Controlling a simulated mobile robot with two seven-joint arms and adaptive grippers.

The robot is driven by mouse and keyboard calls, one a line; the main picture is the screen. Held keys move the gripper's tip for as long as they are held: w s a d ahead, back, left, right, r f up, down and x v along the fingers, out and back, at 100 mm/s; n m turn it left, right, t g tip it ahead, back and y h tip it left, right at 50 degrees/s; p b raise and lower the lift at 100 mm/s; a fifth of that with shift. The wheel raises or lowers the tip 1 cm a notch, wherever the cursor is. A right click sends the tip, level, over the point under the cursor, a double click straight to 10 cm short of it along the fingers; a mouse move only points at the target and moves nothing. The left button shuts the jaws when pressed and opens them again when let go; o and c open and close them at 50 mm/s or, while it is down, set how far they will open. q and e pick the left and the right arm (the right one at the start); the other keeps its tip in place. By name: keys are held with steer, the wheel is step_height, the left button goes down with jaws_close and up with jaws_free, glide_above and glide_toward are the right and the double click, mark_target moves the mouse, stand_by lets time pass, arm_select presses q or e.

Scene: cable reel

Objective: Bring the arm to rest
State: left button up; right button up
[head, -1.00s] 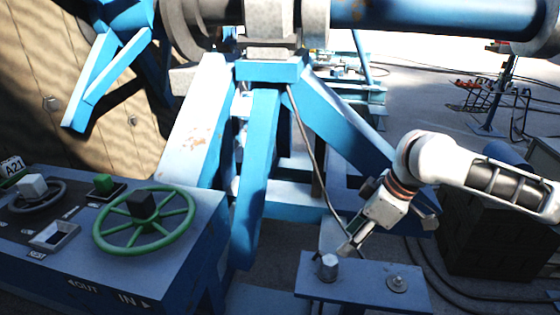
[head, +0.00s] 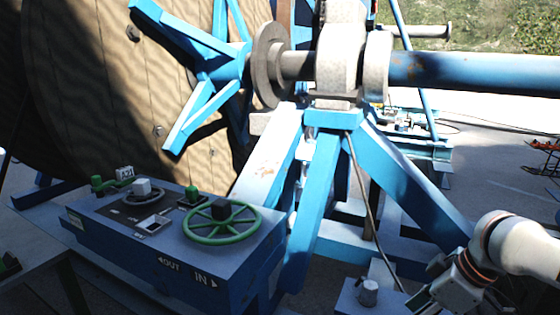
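My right arm comes in at the lower right, and its gripper (head: 424,300) is at the bottom edge. The gripper is partly cut off by the frame, so its opening does not show clearly. It is just right of a grey hex bolt (head: 369,292) on a blue plate (head: 347,302). I cannot tell whether it touches the plate. I see nothing held in it. My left gripper is not in view.
A blue control box (head: 200,262) with a green handwheel (head: 222,238) and levers stands at the lower left. A blue stand (head: 318,200) carries a shaft (head: 470,72) beside the large reel (head: 90,90). A cable (head: 372,215) hangs near my arm. Open ground lies at the right.

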steer(key=w+a+f+m+t+y, duration=0.2)
steer(key=w+a+f+t+y, duration=0.15)
steer(key=a+f, duration=1.1)
steer(key=s+d+f+m+t+h, duration=0.1)
steer(key=s+d+f, duration=0.3)
steer(key=s+f, duration=0.4)
steer(key=s+d+f+m+t+h, duration=0.2)
steer(key=s+d+f+t+h, duration=0.1)
steer(key=s+f, duration=0.6)
steer(key=shift+d+f+m+h, duration=0.3)
steer(key=shift+d+f+h, duration=0.15)
steer(key=shift+d, duration=0.5)
